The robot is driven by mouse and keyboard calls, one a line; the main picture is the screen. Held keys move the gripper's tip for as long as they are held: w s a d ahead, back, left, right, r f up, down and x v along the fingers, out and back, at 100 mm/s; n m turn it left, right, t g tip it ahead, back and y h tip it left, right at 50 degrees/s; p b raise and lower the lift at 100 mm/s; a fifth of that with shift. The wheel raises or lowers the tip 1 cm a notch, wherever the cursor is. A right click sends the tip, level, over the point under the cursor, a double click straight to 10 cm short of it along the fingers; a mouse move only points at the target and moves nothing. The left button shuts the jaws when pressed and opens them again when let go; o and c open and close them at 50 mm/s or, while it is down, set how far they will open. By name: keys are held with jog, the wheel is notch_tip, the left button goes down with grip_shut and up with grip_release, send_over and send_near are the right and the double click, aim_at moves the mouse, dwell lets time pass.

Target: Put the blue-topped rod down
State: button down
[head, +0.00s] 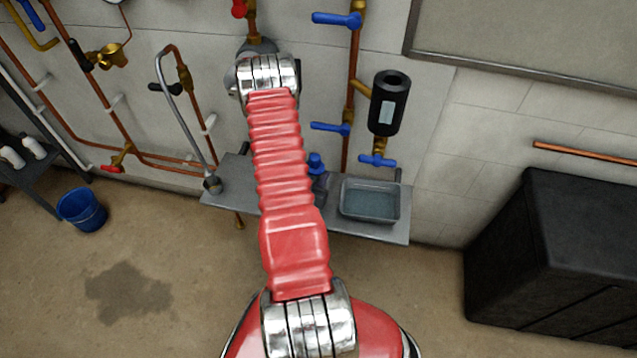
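A small blue-topped piece (316,163) shows just right of my red arm, over the grey wall shelf (232,178). It may be the blue-topped rod. Its lower part looks dark and is partly hidden by my arm, so I cannot tell whether it stands on the shelf or is held. My gripper does not show; my arm rises to a metal joint near the wall and covers what lies behind it.
A grey tray (370,219) sits on the shelf's right part. A curved silver pipe (186,115) rises at its left end. Pipes with blue valve handles (337,19) and a black cylinder (389,102) line the wall. A black box (555,260) stands right, a blue bucket (82,211) left.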

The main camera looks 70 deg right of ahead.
jog(key=shift+f, duration=1.4)
jog(key=shift+f, duration=0.1)
jog(key=c, duration=1.5)
grip_release()
jog(key=v, duration=1.2)
jog(key=shift+a, duration=0.1)
